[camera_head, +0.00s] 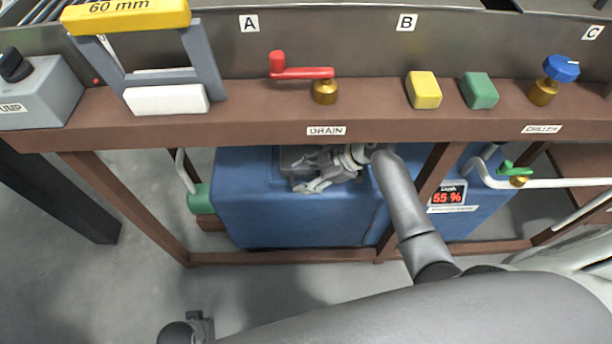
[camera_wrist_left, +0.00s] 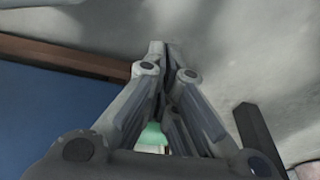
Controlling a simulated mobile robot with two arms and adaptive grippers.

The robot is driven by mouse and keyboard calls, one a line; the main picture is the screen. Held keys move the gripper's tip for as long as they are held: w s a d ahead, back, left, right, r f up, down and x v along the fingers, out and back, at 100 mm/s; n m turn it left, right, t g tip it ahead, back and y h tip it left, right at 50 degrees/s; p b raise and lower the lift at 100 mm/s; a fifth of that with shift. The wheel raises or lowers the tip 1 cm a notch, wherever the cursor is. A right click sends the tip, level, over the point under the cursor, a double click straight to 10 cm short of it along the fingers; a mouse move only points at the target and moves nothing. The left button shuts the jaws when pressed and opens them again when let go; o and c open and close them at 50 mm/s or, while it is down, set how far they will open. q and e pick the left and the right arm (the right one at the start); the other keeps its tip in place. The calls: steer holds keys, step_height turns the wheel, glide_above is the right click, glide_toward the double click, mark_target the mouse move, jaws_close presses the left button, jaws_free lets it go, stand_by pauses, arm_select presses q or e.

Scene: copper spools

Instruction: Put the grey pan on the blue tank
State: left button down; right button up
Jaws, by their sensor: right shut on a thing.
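The blue tank (camera_head: 285,215) stands under the brown bench, and its front and part of its top show. My right gripper (camera_head: 308,184) is over the tank's top, below the bench edge. It is shut on the grey pan (camera_head: 297,156), of which only a small part shows beside the fingers. The bench edge and the gripper hide the rest, so I cannot tell whether the pan touches the tank. In the left wrist view, my left gripper (camera_wrist_left: 165,49) has its fingertips together with nothing seen between them. The tank also shows there at the left (camera_wrist_left: 50,115).
The brown bench (camera_head: 230,130) overhangs the tank and carries a red-handled drain valve (camera_head: 300,72), yellow (camera_head: 424,90) and green (camera_head: 479,91) blocks and a blue knob (camera_head: 561,68). A green fitting (camera_head: 200,198) is at the tank's left. Floor in front is clear.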

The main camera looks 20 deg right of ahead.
steer(key=o, duration=1.4)
arm_select(q)
steer(key=shift+w+r, duration=0.1)
steer(key=shift+r, duration=0.15)
arm_select(e)
steer(key=shift+o, duration=0.2)
steer(key=shift+d+r, duration=0.15)
steer(key=shift+r, duration=0.1)
arm_select(q)
steer(key=s+f, duration=0.1)
steer(key=f, duration=0.1)
steer(key=s+f+p, duration=0.1)
steer(key=f, duration=0.1)
steer(key=shift+s+a, duration=0.15)
arm_select(e)
steer(key=v, duration=0.7)
steer(key=shift+s, duration=0.1)
